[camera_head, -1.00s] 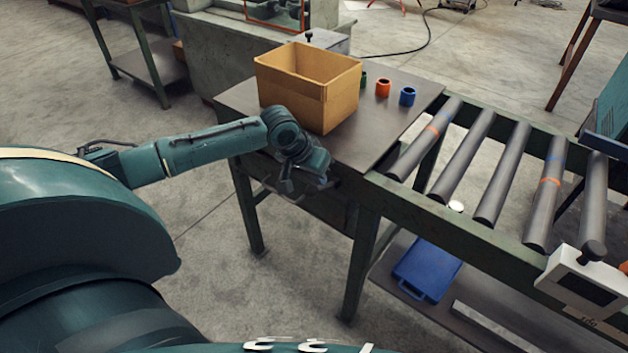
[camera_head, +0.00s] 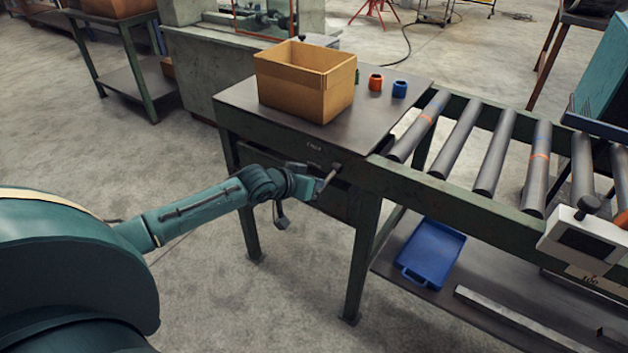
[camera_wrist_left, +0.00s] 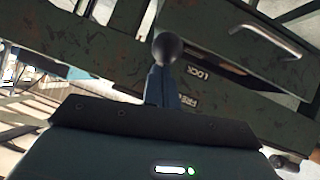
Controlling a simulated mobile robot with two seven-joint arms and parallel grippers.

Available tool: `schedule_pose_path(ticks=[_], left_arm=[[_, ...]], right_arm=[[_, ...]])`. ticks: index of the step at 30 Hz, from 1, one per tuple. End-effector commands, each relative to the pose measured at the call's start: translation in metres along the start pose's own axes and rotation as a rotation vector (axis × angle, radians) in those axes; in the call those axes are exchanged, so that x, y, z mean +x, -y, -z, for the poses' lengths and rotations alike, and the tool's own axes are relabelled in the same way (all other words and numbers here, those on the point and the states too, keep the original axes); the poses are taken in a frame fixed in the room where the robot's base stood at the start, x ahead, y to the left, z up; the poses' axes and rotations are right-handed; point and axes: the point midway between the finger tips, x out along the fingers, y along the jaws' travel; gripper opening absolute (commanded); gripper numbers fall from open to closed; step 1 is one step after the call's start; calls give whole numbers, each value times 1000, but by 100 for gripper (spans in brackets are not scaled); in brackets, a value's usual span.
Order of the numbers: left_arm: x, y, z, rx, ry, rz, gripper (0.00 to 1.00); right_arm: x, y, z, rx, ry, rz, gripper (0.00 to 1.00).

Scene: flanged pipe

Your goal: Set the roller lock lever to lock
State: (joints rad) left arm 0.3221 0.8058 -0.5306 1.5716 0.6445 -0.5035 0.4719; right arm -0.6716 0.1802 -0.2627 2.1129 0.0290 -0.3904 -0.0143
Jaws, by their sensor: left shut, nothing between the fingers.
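The roller lock lever (camera_head: 331,176) stands out from the front side of the green bench frame, with a dark round knob. In the left wrist view the lever's knob (camera_wrist_left: 168,48) shows just beyond my fingers. The label LOCK (camera_wrist_left: 197,73) and the label FREE (camera_wrist_left: 188,102) are on the frame to the right of it. My left gripper (camera_head: 318,187) is shut and empty, close beside the lever. In the left wrist view its shut fingers (camera_wrist_left: 160,88) overlap the lever's lower part; I cannot tell whether they touch. My right gripper is not in view.
A cardboard box (camera_head: 305,90) stands on the bench top (camera_head: 375,118), with an orange ring (camera_head: 375,82) and a blue ring (camera_head: 400,89) beside it. The roller conveyor (camera_head: 495,150) runs to the right. A blue tray (camera_head: 432,252) lies on the lower shelf. A drawer handle (camera_wrist_left: 265,38) is near the lever.

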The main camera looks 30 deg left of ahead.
Motion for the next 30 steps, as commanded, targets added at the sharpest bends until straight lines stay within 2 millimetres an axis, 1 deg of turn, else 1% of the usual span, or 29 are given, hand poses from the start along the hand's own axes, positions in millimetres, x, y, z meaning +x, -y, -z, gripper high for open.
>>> schedule_pose_path(ticks=[1,9,18,30], left_arm=[[5,1,-12,1,-36,-7,0],[13,4,-23,28,-226,-32,0],[18,6,-27,31,-226,-32,0],[20,7,-31,30,-220,-30,0]], right_arm=[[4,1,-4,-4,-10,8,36],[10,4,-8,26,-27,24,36],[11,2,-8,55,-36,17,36],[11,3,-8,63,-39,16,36]])
